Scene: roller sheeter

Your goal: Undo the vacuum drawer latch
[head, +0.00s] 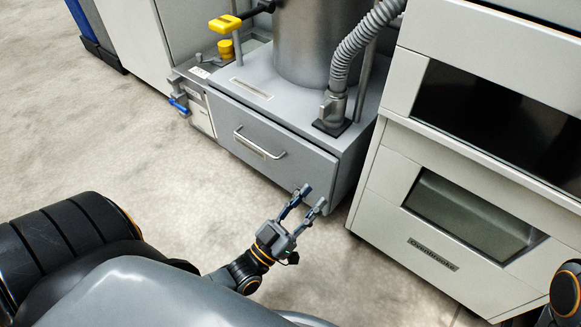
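The grey vacuum drawer (225,128) is shut in the front of a low grey cabinet, with a silver bar handle (258,147) across its front. A latch cannot be clearly made out on the drawer. A small blue lever (179,106) sticks out from a metal fitting at the cabinet's left. My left gripper (314,197) is open and empty, its two fingers apart near the drawer's lower right corner. It overlaps that corner in the picture; contact cannot be told. Only a piece of my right arm shows at the lower right edge; its gripper is out of view.
A steel cylinder (313,45) and a ribbed grey hose (350,48) stand on the cabinet. A yellow-handled lever (225,24) is at its back left. A pale cabinet with dark windows (430,240) stands close on the right. The floor (100,150) at left is clear.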

